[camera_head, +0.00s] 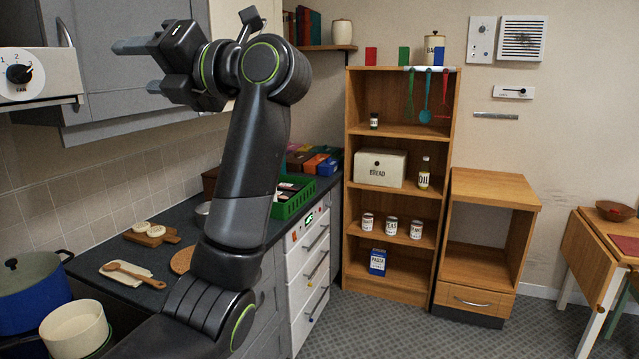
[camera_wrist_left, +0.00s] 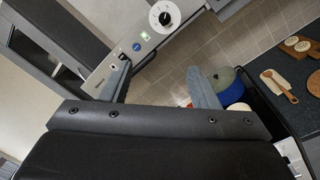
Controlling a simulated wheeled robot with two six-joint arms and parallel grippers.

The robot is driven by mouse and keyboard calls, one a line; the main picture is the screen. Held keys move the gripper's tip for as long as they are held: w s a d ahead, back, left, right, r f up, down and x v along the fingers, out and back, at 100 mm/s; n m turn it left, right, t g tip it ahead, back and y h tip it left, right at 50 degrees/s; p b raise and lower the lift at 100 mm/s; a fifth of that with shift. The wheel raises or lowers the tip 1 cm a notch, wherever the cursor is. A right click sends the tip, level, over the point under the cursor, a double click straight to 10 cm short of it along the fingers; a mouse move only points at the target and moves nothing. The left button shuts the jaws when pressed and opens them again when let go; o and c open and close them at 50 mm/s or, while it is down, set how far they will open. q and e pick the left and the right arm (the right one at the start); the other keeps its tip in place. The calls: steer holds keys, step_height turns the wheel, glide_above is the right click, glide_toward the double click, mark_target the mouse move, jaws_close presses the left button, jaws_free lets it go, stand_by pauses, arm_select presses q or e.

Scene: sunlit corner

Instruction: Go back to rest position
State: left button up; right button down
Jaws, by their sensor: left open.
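My left arm rises from the bottom of the head view, in front of the counter. Its gripper (camera_head: 138,66) is raised in front of the grey wall cabinets and points left. In the left wrist view the two fingers of this gripper (camera_wrist_left: 160,88) stand wide apart with nothing between them. Tiled wall and the panel of the hood show beyond the fingers. My right gripper does not show in either view.
The hood (camera_head: 40,92) with its fan knob hangs close to my left gripper. Below are the dark counter (camera_head: 95,245), a blue pot (camera_head: 32,290) and a cream pot (camera_head: 75,328). A wooden shelf (camera_head: 398,202) stands at the back. Floor at the lower right is clear.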

arm_select(q)
steer(key=w+a+f+m+t+y, duration=0.1)
steer(key=w+a+f+m+t, duration=0.15)
steer(key=w+f+m, duration=0.55)
steer(key=w+a+f+m+t+y, duration=0.1)
steer(key=w+f+m+t, duration=0.25)
steer(key=f, duration=0.85)
steer(key=w+a+f+m+t+y, duration=0.15)
steer(key=w+f+m+t, duration=0.35)
steer(key=f, duration=0.5)
steer(key=s+f+m+t+h, duration=0.1)
steer(key=s+f+m+h, duration=0.2)
steer(key=f+m+h, duration=1.1)
steer(key=s+f+m+h, duration=0.2)
steer(key=f+m+h, duration=0.15)
steer(key=f, duration=1.95)
steer(key=s+a+f+m+g+h, duration=0.25)
steer(key=s+f+m+g, duration=0.45)
steer(key=s+f, duration=2)
steer(key=s+f+g, duration=0.3)
steer(key=s+f, duration=0.1)
steer(key=s, duration=0.6)
steer(key=s+a+f+g, duration=0.1)
steer(key=s+f+g, duration=0.2)
steer(key=s, duration=0.8)
steer(key=s+f+n+g, duration=0.1)
steer(key=s+f+g, duration=0.3)
steer(key=s, duration=0.7)
steer(key=shift+a+f, duration=0.4)
steer(key=shift+f, duration=0.45)
